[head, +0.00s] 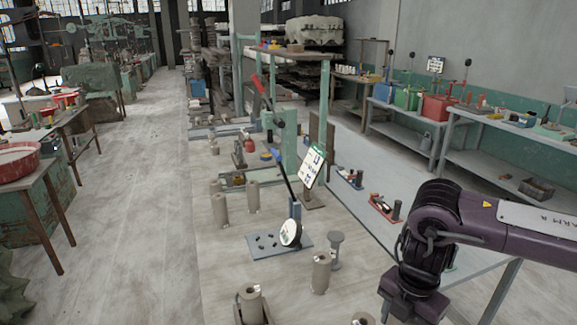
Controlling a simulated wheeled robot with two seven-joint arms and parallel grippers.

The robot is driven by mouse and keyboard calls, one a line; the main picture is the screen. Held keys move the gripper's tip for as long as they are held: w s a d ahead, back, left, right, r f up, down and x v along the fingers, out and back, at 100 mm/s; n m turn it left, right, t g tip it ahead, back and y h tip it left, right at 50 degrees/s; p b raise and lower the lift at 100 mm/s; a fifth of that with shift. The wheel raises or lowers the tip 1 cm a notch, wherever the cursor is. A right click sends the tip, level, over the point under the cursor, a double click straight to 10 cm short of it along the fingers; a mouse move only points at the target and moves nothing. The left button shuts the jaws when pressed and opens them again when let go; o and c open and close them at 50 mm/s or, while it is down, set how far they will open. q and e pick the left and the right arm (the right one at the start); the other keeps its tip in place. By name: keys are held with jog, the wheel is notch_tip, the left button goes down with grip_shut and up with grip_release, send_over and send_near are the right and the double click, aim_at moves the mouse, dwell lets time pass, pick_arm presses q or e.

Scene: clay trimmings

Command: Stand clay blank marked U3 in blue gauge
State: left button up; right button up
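Several grey-tan clay cylinders with holes in their tops stand upright on the pale table (225,265). One blank (321,273) is near the front middle, one (250,304) sits in a grey holder at the front, and two more (220,210) (253,196) stand farther back. I cannot read U3 on any of them. A small blue fixture (350,178) holding small pieces lies at the table's right; I cannot tell whether it is the blue gauge. My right gripper (411,305) points down at the lower right, its fingertips not visible. My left gripper is out of view.
A white sign (312,167) and a red fixture (382,207) are to the right. Side benches hold blue, green and red boxes (437,107).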

jog(key=m, duration=0.2)
jog(key=f+m+b, duration=0.1)
jog(key=m, duration=0.2)
jog(key=m+b, duration=0.1)
jog(key=m, duration=0.1)
jog(key=shift+w+a+f+m, duration=0.1)
jog(key=shift+a+f+m, duration=0.2)
jog(key=shift+a+f, duration=0.1)
jog(key=m, duration=0.2)
jog(key=m+b, duration=0.1)
jog(key=m, duration=0.1)
jog(key=f+m, duration=0.1)
jog(key=m, duration=0.1)
jog(key=shift+a, duration=0.3)
jog(key=m, duration=0.2)
jog(key=f+m+b, duration=0.1)
jog(key=m, duration=0.1)
jog(key=m+b, duration=0.1)
jog(key=m, duration=0.1)
jog(key=shift+w+a+f, duration=0.1)
jog(key=shift+a+f, duration=0.05)
jog(key=shift+a, duration=0.1)
jog(key=m, duration=0.3)
jog(key=f+m+b, duration=0.1)
jog(key=shift+a+m, duration=0.25)
jog(key=shift+m, duration=0.85)
